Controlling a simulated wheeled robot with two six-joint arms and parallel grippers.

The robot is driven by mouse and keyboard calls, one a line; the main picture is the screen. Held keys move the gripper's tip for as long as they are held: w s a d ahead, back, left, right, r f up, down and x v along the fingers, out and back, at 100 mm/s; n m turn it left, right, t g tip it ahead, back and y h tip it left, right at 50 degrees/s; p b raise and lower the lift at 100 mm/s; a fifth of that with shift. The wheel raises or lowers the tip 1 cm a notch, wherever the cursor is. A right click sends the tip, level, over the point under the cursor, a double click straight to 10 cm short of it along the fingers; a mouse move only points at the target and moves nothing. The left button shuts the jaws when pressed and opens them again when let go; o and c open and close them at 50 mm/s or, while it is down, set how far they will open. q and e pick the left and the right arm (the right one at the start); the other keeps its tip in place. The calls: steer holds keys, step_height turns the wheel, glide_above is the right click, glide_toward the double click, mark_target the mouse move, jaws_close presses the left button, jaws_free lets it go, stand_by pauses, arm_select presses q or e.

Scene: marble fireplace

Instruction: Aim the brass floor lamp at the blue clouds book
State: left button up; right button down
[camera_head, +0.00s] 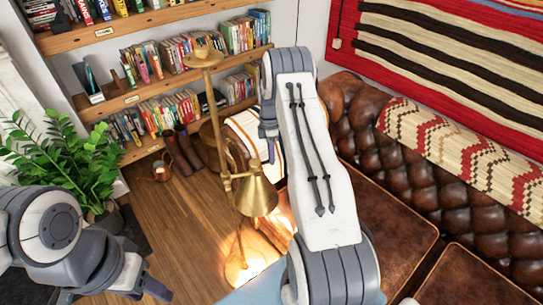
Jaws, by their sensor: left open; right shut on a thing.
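The brass floor lamp (213,105) stands left of my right arm. Its cone shade (257,196) hangs tilted downward, and a bright patch lies on the floor below it. My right gripper (270,158) points down beside the top of the shade, partly hidden by my own arm. It is shut on the lamp's head, though the contact is hard to see. My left gripper (112,291) is open and empty at the lower left, apart from the lamp. I cannot make out the blue clouds book for certain; a pale blue surface (250,291) shows at the bottom edge.
A brown leather sofa (440,205) with a patterned throw fills the right. Bookshelves (145,95) stand at the back. The wooden floor between plant and lamp is clear.

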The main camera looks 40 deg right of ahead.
steer(key=shift+w+a+r+g+h, duration=0.15)
steer(key=shift+a+r+g+h, duration=0.3)
steer(key=shift+h, duration=0.45)
steer(key=h, duration=0.1)
steer(key=a+r+g+h, duration=0.1)
steer(key=shift+w+r+h, duration=0.1)
steer(key=shift+w+h, duration=0.15)
steer(key=shift+h, duration=0.05)
steer(key=shift+r+h, duration=0.25)
steer(key=shift+h, duration=0.25)
